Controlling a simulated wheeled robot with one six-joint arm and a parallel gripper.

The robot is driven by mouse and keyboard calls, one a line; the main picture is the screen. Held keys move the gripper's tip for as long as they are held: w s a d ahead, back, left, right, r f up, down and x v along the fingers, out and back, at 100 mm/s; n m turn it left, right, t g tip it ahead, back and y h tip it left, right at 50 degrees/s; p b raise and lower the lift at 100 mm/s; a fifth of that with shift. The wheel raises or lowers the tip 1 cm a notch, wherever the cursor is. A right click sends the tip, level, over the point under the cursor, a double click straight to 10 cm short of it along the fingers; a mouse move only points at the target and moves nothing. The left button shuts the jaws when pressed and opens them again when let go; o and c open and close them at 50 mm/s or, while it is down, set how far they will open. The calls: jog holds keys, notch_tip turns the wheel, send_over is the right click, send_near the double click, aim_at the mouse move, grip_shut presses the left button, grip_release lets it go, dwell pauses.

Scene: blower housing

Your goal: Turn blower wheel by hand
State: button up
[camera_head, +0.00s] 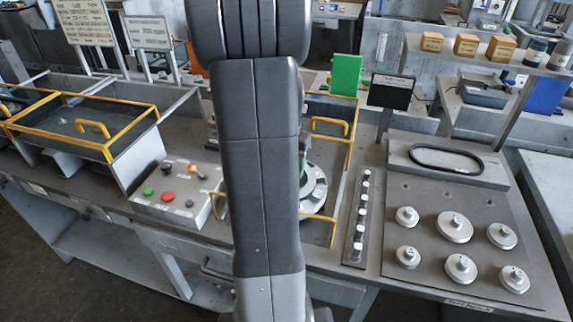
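My own arm stands upright across the middle of the view and hides much of the station behind it. A round pale metal part (316,190), possibly the blower wheel or its hub, shows just right of my arm. Its left side is hidden. A yellow-edged frame with a yellow handle (345,128) stands around it, open to view on the right side. A small green piece shows above the round part, close to my arm. My gripper is not visible, so I cannot tell where it is relative to the wheel.
A control box (174,195) with green and red buttons sits left of my arm. A yellow-railed tray (55,122) with a handle is further left. A narrow strip of knobs (348,252) and a panel (425,212) with several round metal pieces lie on the right.

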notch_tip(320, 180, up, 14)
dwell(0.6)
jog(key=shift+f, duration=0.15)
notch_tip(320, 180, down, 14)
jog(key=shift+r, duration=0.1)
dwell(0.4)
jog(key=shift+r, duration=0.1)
